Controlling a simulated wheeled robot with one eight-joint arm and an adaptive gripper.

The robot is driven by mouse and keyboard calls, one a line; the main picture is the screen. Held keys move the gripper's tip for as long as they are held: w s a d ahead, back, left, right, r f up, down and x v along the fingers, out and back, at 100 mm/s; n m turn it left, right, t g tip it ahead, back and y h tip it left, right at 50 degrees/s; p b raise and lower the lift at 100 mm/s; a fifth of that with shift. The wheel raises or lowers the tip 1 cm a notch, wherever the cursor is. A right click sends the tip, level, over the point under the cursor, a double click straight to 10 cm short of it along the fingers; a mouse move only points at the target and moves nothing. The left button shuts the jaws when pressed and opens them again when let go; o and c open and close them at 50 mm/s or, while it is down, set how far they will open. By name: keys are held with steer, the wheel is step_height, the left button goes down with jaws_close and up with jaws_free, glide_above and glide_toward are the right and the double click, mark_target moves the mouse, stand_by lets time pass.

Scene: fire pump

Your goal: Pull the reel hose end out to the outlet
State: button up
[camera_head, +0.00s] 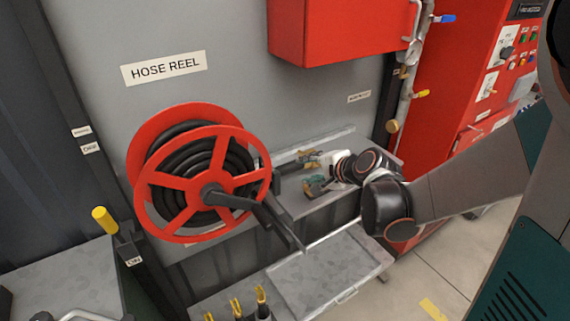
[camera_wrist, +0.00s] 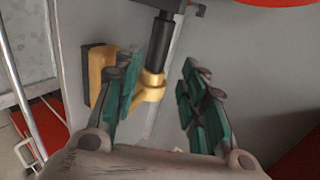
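The red hose reel (camera_head: 258,180) with coiled black hose (camera_head: 185,160) is on the grey wall, left of my gripper. In the wrist view, a black hose end (camera_wrist: 162,45) hangs down into a brass-yellow fitting (camera_wrist: 152,84) beside a bracket. My gripper (camera_wrist: 165,90) is open, its green-padded fingers apart. The fitting shows between them, closer to the left finger; I cannot tell whether they touch. In the head view my gripper (camera_head: 311,174) is small above the grey shelf, near the brass-yellow part. A pipe with a brass cap (camera_head: 393,127) is at right; whether it is the outlet is unclear.
A red cabinet (camera_head: 335,30) hangs above. A red control panel (camera_head: 455,80) stands at right. A grey tray (camera_head: 325,270) lies below my gripper, with yellow-handled tools (camera_head: 236,306) to its left. Open floor (camera_head: 440,262) shows at lower right.

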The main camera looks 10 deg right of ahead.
mark_target(291, 168)
steer(key=b+x, duration=0.3)
steer(key=x, duration=0.9)
steer(key=shift+w+a+f+b, duration=0.1)
steer(key=shift+w+a+b, duration=0.05)
steer(key=shift+w+b, duration=0.15)
jaws_close()
